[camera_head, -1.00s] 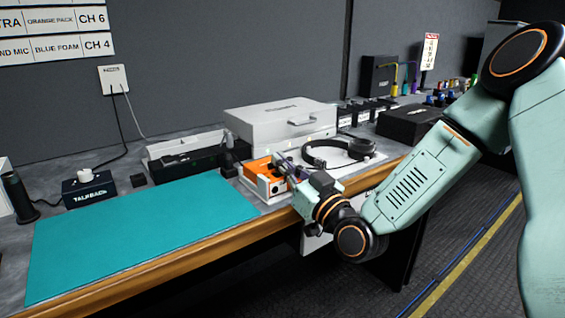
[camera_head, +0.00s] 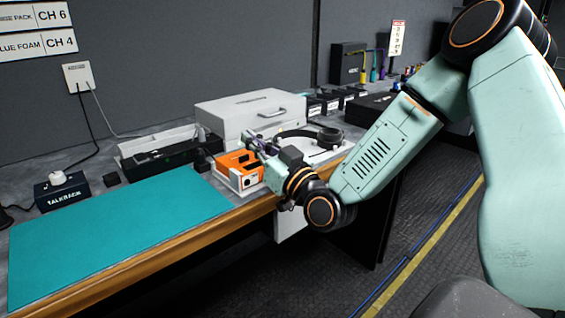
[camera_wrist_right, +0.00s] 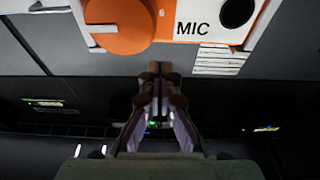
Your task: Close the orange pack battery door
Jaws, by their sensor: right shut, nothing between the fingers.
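The orange pack (camera_head: 239,172) is a small orange box with a white front. It stands near the front edge of the bench, right of the teal mat. In the right wrist view the pack (camera_wrist_right: 205,20) fills the top edge, with a white "MIC" face and a rounded orange part (camera_wrist_right: 120,28). I cannot tell whether its battery door is open. My right gripper (camera_head: 254,145) is at the pack's upper right side in the head view. In the wrist view its fingers (camera_wrist_right: 156,70) are shut and empty, below the pack in the picture. My left gripper is out of view.
A silver case (camera_head: 250,115) stands behind the pack. Black headphones (camera_head: 318,138) lie to its right. A dark open tray (camera_head: 165,150) and a talkback box (camera_head: 62,190) are to the left. The teal mat (camera_head: 110,235) is clear.

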